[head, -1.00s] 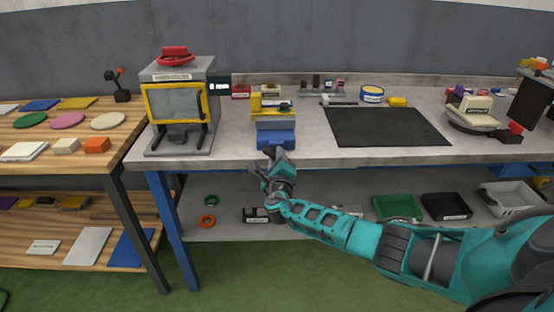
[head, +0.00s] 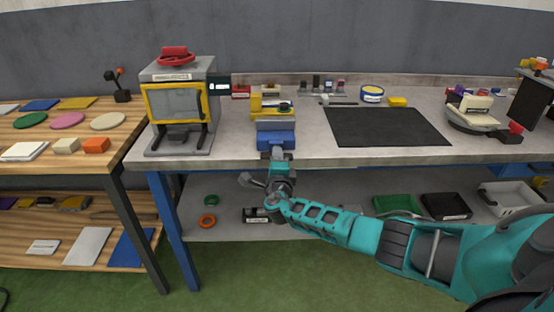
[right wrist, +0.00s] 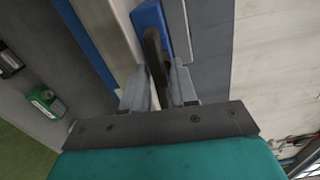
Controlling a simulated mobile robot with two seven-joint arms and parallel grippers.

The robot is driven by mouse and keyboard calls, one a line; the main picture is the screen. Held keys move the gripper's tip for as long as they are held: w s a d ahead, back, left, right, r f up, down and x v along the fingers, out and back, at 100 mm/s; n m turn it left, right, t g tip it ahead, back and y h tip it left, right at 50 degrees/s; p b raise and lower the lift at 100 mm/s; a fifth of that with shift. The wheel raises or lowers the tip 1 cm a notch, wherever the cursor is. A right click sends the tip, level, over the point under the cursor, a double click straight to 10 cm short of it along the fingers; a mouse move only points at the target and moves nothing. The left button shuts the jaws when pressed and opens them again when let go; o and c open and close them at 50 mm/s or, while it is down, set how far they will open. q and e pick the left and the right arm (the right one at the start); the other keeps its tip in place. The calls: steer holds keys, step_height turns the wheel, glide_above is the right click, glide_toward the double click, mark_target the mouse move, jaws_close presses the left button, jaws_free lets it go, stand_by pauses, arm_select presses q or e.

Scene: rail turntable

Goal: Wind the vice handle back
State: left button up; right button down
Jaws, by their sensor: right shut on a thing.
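The vice (head: 276,138) stands at the front edge of the grey bench, with a blue front part and yellow and grey parts behind it. In the right wrist view, the blue part (right wrist: 148,16) shows at the top. The dark vice handle (right wrist: 153,48) runs down from there between my fingers. My right gripper (head: 277,158) is in front of the vice at the bench edge, shut on the handle. It also shows in the right wrist view (right wrist: 158,88), with a finger on each side of the handle. The handle's lower end is hidden. My left gripper is out of view.
A grey cabinet with a yellow-framed door (head: 175,103) stands left of the vice. A black mat (head: 388,127) lies to the right, with bare bench between. Bins, including a green one (head: 397,206), sit on the shelf below.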

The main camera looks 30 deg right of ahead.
steer(key=c, duration=1.1)
jaws_free()
steer(key=v, duration=1.3)
steer(key=shift+d, duration=0.1)
steer(key=shift+f, duration=0.1)
